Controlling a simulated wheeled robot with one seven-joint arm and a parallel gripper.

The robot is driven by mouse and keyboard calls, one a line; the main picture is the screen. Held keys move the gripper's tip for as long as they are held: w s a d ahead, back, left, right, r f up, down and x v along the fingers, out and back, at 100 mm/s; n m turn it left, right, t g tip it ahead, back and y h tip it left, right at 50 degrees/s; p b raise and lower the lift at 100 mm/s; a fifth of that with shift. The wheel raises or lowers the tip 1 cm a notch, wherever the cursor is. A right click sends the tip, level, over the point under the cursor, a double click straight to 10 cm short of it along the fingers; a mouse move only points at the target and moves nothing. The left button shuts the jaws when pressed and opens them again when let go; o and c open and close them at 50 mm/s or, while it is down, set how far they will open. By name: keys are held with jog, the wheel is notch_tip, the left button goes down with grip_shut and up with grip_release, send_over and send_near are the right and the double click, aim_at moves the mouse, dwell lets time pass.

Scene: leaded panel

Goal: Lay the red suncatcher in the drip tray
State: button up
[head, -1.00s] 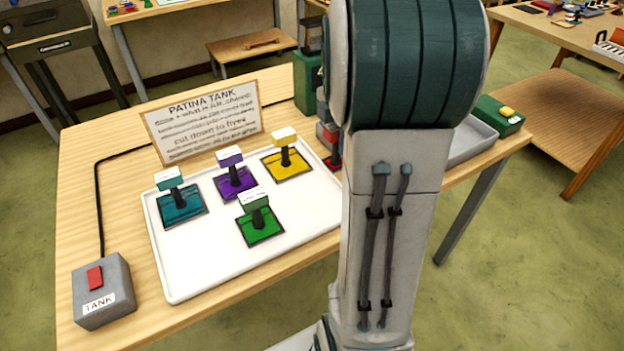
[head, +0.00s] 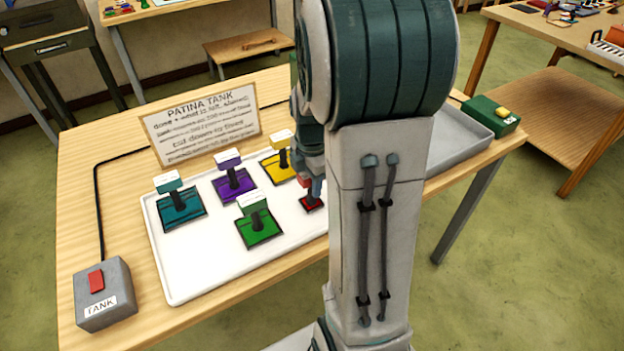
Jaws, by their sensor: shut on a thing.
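The red suncatcher (head: 311,204) shows just left of my arm, a small dark-edged red pane with a red grip on top, partly hidden by the arm. My gripper (head: 314,186) is shut on its grip from above. The pane appears over the right part of the white tray; I cannot tell whether it touches the tray. The grey drip tray (head: 478,128) stands at the table's right end, its left part hidden behind my arm; the part I see is empty.
The white tray (head: 190,285) holds teal (head: 180,209), purple (head: 233,186), yellow (head: 279,168) and green (head: 259,228) suncatchers. A sign (head: 201,124) stands behind. A grey switch box (head: 104,293) is at front left, a green box (head: 491,115) beyond the drip tray.

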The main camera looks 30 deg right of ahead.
jog(key=shift+f, duration=0.1)
jog(key=o, duration=0.6)
jog(key=shift+f, duration=0.1)
jog(key=o, duration=0.4)
